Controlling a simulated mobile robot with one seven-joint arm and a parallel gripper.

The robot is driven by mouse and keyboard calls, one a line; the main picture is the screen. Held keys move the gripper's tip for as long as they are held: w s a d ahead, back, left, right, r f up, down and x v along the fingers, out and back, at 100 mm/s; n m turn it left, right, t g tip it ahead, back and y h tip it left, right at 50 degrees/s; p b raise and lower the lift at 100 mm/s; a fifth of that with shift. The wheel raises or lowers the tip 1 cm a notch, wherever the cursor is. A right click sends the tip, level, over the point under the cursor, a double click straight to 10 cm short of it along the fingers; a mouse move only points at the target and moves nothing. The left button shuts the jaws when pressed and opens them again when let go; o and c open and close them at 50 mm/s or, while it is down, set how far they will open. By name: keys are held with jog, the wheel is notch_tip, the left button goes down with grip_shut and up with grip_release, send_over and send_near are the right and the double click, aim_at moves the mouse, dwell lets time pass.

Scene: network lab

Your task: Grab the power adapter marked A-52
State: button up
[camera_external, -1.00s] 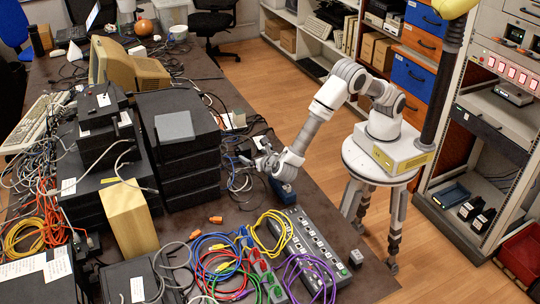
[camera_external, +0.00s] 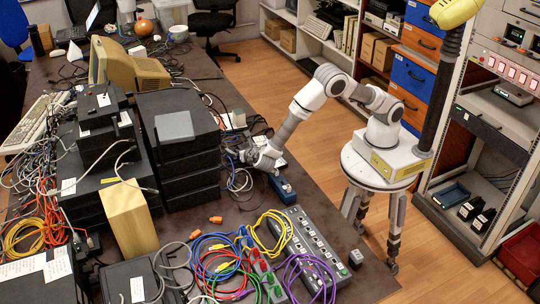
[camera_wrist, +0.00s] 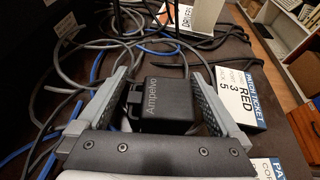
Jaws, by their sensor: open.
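In the wrist view a black power adapter (camera_wrist: 165,103) marked "Ampelvo" lies on the dark table between the two fingers of my gripper (camera_wrist: 158,98). The fingers stand apart, one on each side of it. I cannot make out an A-52 mark on it. In the external view my gripper (camera_external: 243,156) is low over the table, right of the stacked black boxes. The adapter is too small to tell there among the cables.
Grey and blue cables (camera_wrist: 92,68) lie around and behind the adapter. Stacked black boxes (camera_external: 188,160) stand left of my gripper. A blue device (camera_external: 283,189) and a grey power strip (camera_external: 312,250) are nearer the front.

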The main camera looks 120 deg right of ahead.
jog(key=c, duration=1.5)
jog(key=shift+r, duration=0.1)
jog(key=shift+c, duration=0.2)
